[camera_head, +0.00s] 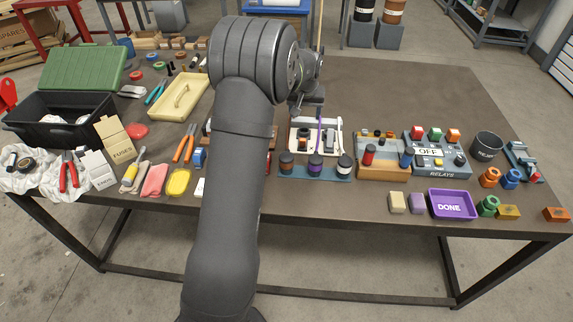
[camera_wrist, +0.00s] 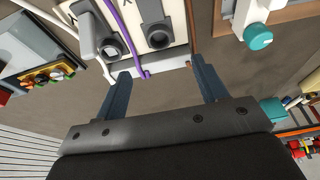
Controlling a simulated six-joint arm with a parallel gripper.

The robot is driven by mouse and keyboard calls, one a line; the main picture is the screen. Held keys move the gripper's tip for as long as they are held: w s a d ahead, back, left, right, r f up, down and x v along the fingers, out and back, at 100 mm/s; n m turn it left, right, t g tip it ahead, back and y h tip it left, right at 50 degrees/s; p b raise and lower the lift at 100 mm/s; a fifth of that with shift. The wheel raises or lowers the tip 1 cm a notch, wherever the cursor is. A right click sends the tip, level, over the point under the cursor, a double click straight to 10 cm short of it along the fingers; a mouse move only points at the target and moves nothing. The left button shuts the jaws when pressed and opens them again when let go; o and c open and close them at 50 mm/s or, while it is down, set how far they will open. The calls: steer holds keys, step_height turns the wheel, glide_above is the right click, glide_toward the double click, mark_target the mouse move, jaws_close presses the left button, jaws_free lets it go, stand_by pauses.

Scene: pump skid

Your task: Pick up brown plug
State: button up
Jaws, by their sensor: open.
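My gripper (camera_head: 307,108) is above the white panel (camera_head: 332,130) behind that holder, apart from the brown plug. In the wrist view my gripper (camera_wrist: 160,77) has its two fingers spread, with nothing held between them. Beyond the fingers are dark sockets (camera_wrist: 158,38) on the pale panel, a purple cable (camera_wrist: 130,45) and a brown cable (camera_wrist: 192,22). I cannot make out the brown plug in the wrist view.
A wooden block with coloured knobs (camera_head: 383,170) and a grey relay box (camera_head: 436,164) stand right of the holder. A purple DONE tray (camera_head: 474,211) is near the front edge. My arm hides part of the table left of the holder. The back right tabletop is clear.

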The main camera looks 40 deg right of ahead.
steer(key=s+a+r+m+g+y, duration=0.2)
steer(key=s+a+r+m, duration=0.4)
steer(key=a+r, duration=0.5)
glide_above(287, 156)
steer(key=shift+m, duration=0.4)
steer(key=f, duration=1.2)
steer(key=shift+w+f, duration=0.2)
steer(key=shift+f, duration=0.05)
steer(key=shift+s+f, duration=0.2)
steer(key=shift+f, duration=2.55)
steer(key=c, duration=1.2)
steer(key=shift+r, duration=0.15)
